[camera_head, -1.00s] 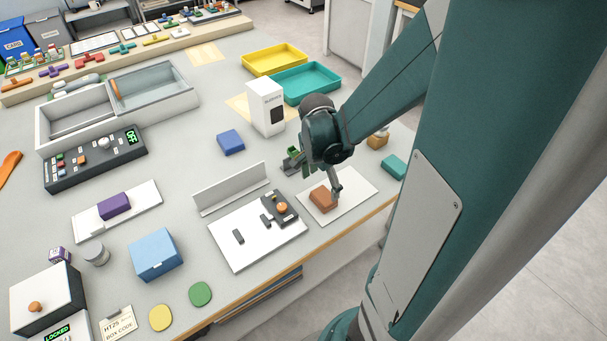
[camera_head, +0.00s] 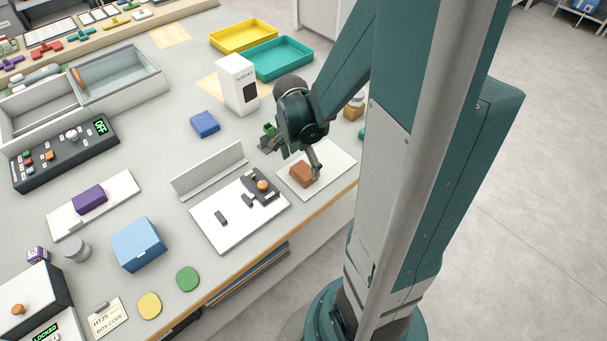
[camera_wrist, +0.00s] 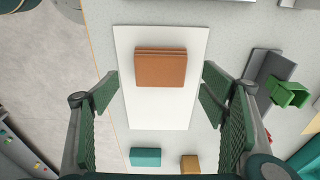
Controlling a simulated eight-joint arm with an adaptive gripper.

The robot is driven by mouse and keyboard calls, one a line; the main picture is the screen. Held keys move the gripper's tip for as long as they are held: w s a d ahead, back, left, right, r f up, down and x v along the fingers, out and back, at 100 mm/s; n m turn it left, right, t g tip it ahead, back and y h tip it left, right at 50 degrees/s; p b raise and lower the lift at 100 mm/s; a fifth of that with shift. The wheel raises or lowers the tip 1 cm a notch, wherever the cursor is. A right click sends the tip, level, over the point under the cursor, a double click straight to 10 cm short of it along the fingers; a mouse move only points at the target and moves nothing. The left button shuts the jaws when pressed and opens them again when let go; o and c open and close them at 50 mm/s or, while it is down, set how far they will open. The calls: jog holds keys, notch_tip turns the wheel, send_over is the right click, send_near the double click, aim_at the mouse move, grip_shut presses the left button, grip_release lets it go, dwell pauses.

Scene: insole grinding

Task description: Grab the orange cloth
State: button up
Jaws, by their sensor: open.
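The orange cloth (camera_head: 304,174) is a folded orange-brown block lying on a white board (camera_head: 329,167) near the table's right edge. In the wrist view the cloth (camera_wrist: 161,68) lies on the upper part of the white board (camera_wrist: 160,110), ahead of the fingers and between their lines. My gripper (camera_wrist: 160,90) is open, with one green-padded finger on each side of the board and nothing between them. In the head view my gripper (camera_head: 290,158) is above the board, one finger close to the cloth; whether it touches cannot be told.
A white panel with a dark fixture (camera_head: 261,187) lies left of the board. A white dispenser box (camera_head: 237,84) and a blue block (camera_head: 205,123) stand behind. A teal block (camera_wrist: 146,157) and a tan block (camera_wrist: 190,164) lie near the board. Bare table surrounds the blue block.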

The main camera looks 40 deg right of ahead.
aim_at(303, 171)
jog(key=shift+f, duration=0.15)
jog(key=shift+d+f+b, duration=0.15)
jog(key=shift+f+b, duration=0.25)
jog(key=shift+f, duration=0.85)
jog(key=shift+d+f+b, duration=0.15)
jog(key=shift+f+b, duration=0.2)
jog(key=shift+f, duration=0.9)
jog(key=shift+c, duration=0.6)
jog(key=c, duration=0.8)
